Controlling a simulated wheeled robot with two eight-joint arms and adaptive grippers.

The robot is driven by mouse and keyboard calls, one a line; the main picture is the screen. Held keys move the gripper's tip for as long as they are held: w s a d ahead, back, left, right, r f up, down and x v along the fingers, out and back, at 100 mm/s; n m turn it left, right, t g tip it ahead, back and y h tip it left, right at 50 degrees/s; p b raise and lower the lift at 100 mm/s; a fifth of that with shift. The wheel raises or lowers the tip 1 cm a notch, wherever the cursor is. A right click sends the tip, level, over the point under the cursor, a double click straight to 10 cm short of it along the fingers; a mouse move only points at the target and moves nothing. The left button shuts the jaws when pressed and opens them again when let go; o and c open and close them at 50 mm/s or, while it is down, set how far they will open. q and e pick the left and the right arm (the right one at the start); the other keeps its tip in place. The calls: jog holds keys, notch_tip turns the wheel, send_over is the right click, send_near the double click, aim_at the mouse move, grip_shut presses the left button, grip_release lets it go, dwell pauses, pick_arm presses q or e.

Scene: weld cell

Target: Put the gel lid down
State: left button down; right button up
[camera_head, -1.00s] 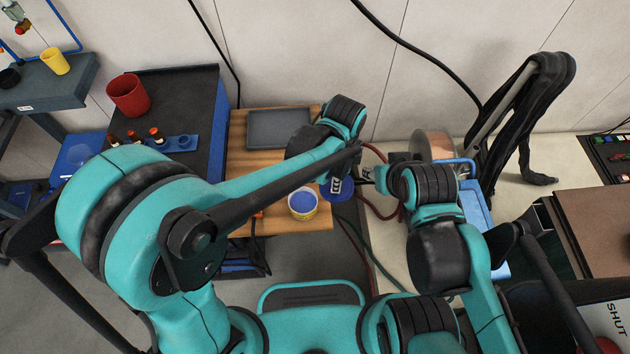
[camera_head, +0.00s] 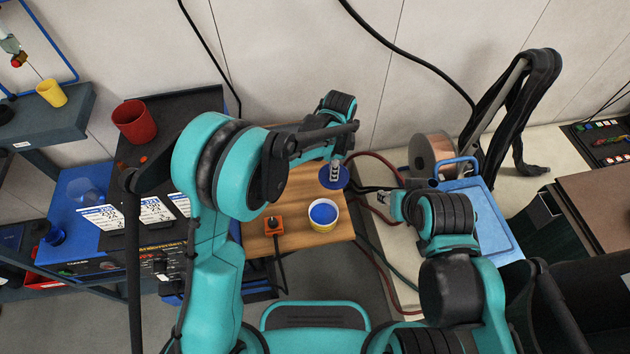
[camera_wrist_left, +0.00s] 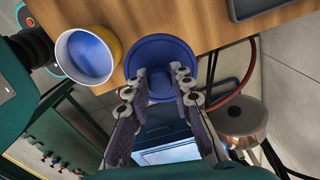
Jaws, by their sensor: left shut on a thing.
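The blue round gel lid (camera_head: 326,183) is in my left gripper (camera_head: 336,170), near the right edge of the wooden table. My left gripper is shut on the lid's raised middle. The left wrist view shows the lid (camera_wrist_left: 150,50) between and beyond the fingertips (camera_wrist_left: 163,78), overlapping the table edge; I cannot tell whether it touches the table. The gel tub (camera_head: 323,214), white and yellow with blue gel, stands open on the table, just in front of the lid and apart from it. My right gripper (camera_head: 384,196) is partly seen at the right, its fingers unclear.
An orange box (camera_head: 273,225) with a black cable sits on the wooden table (camera_head: 290,200) left of the tub. A grey tray (camera_wrist_left: 255,8) lies at the table's back. A copper spool (camera_head: 432,152), a blue case (camera_head: 478,215) and red hoses stand to the right.

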pick_arm(q)
jog(key=a+f, duration=0.1)
jog(key=a, duration=0.1)
jog(key=w+a+f+b, duration=0.1)
jog(key=a, duration=0.1)
jog(key=w+a+f, duration=0.1)
jog(key=shift+a+f, duration=0.4)
notch_tip(320, 180, down, 4)
jog(key=shift+r+b, duration=0.1)
jog(key=shift+b, duration=1)
jog(key=c, duration=1.3)
grip_release()
jog(key=shift+c, duration=0.2)
